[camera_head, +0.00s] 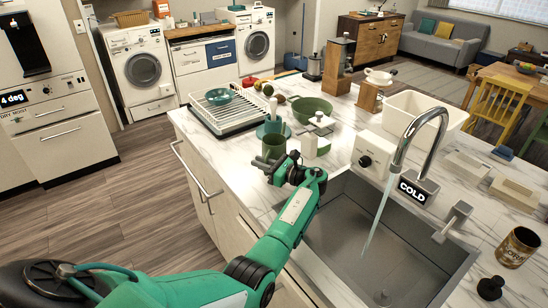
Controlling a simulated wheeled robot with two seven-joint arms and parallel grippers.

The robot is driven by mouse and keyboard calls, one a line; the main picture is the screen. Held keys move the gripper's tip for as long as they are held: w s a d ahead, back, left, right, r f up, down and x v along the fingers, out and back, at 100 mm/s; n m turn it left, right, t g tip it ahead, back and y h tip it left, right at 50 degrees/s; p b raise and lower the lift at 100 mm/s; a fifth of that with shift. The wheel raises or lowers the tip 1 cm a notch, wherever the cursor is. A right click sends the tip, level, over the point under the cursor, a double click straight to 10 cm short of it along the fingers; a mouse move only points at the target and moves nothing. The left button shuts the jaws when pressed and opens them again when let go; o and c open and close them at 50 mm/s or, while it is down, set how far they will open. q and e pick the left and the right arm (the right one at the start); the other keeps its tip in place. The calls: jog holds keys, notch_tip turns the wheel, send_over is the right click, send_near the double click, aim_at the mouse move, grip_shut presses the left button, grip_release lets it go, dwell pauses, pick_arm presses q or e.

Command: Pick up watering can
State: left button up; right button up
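My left arm reaches up from the bottom of the head view, over the near edge of the counter. Its dark gripper (283,167) is beside a dark green cup-like vessel (273,146). I cannot tell whether the gripper touches it, or whether the fingers are open or shut. No watering can shows clearly. The green vessel may be it, its lower part hidden by the gripper. A small white vessel with a handle (379,76) stands farther back and may be it instead. My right gripper is not in view.
A sink (350,240) with a running tap (412,140) lies to the right of my arm. A dish rack (225,115), a green bowl (311,108), a teal object (272,130) and a white basin (424,112) crowd the counter. Floor is clear at left.

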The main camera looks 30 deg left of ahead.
pick_arm(q)
grip_shut()
jog(key=shift+r, duration=0.2)
